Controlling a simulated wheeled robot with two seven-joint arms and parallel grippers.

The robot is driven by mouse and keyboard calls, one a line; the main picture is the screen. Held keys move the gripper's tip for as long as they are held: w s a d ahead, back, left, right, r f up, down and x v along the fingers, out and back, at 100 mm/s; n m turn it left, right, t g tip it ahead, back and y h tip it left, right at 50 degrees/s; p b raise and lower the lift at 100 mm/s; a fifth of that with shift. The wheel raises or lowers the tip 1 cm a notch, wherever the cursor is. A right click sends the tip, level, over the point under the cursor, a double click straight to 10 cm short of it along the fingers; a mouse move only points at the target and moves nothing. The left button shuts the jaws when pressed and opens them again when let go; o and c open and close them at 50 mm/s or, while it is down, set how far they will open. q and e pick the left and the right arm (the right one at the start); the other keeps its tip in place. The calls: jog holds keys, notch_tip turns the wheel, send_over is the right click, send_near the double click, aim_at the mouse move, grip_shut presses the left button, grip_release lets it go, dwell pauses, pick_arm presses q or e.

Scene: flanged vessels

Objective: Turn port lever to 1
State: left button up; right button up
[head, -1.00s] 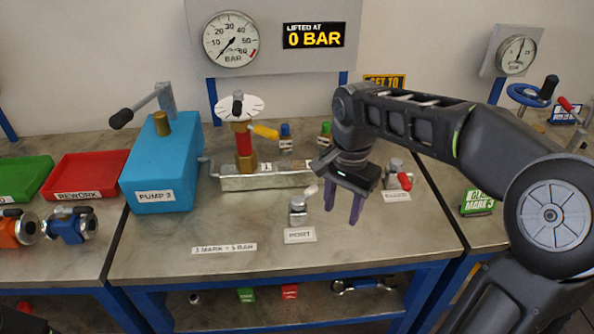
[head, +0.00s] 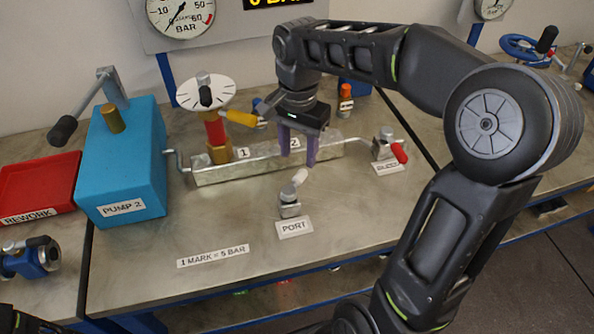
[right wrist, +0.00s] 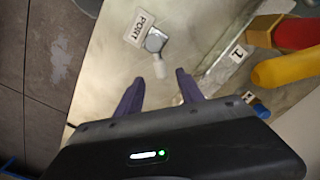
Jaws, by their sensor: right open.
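The port valve (head: 289,207) is a small metal fitting on the bench behind the PORT label (head: 294,227). Its white-tipped lever (head: 299,178) points up and slightly right, roughly toward the 2 label (head: 294,143) on the metal block. The 1 label (head: 243,154) is further left on that block. My right gripper (head: 298,158) is open and empty, fingers down, just behind the lever. In the right wrist view, the lever's white tip (right wrist: 159,69) lies near the gap between the fingertips (right wrist: 158,80). I cannot tell whether they touch. My left gripper is not visible.
The metal block (head: 215,172) carries a red and brass column with a yellow handle (head: 238,117), left of my gripper. The blue PUMP 2 box (head: 125,160) stands left. A valve with a red handle (head: 399,153) is right.

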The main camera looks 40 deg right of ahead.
aim_at(299, 176)
notch_tip(299, 176, down, 8)
jog(key=shift+r+p, duration=0.25)
jog(key=shift+p, duration=0.15)
jog(key=shift+c, duration=0.4)
grip_shut()
dwell(0.9)
